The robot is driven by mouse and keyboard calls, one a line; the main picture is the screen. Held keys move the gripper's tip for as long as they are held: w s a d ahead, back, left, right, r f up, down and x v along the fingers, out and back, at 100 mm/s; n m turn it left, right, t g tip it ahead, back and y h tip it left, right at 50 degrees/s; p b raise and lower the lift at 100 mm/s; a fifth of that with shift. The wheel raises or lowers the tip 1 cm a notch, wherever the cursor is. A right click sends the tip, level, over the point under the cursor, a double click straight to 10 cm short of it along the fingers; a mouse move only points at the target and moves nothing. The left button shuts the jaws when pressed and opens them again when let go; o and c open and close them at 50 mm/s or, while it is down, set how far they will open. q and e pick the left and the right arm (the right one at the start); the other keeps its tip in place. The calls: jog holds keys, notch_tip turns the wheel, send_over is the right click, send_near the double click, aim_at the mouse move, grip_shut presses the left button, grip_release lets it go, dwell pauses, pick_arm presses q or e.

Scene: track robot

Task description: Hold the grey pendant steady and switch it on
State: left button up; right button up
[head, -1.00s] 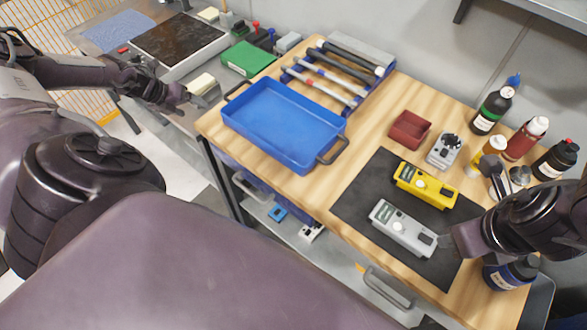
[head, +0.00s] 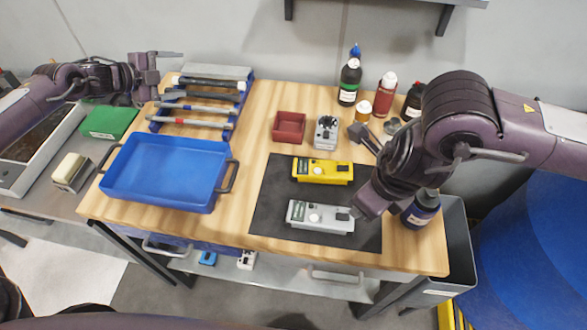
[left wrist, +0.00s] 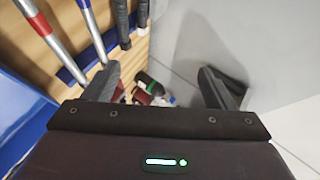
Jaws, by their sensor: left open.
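The grey pendant (head: 319,217) lies flat on the black mat (head: 268,208), with a round white knob on its top and a dark panel at its left end. My right gripper (head: 358,210) is at the pendant's right end; the wrist hides its fingers, so I cannot tell whether they grip it. A similar yellow pendant (head: 322,170) lies just behind the grey one. My left gripper (head: 166,68) is open and empty, raised near the back left corner of the wooden table. Its spread fingers also show in the left wrist view (left wrist: 165,88).
A blue tray (head: 165,172) and a rack of handled tools (head: 205,95) fill the table's left side. Bottles (head: 349,82) crowd the back right; a dark blue bottle (head: 422,208) stands near my right wrist.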

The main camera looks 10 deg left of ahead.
pick_arm(q)
jog(key=s+d+f+n+g+h, duration=0.1)
jog(key=s+d+f+g, duration=0.1)
jog(key=d, duration=0.6)
jog(key=s+d+f+g, duration=0.1)
jog(key=d+g, duration=0.1)
jog(key=d, duration=0.6)
jog(key=n+g+y, duration=0.2)
jog(key=g+y, duration=0.1)
jog(key=g, duration=0.3)
send_near(317, 214)
jog(key=shift+w+d+f, duration=0.15)
jog(key=shift+d+f, duration=0.35)
jog(key=shift+f, duration=0.15)
jog(key=shift+y, duration=0.3)
jog(key=x, duration=0.7)
jog(key=shift+d+f, duration=0.15)
jog(key=shift+f, duration=0.1)
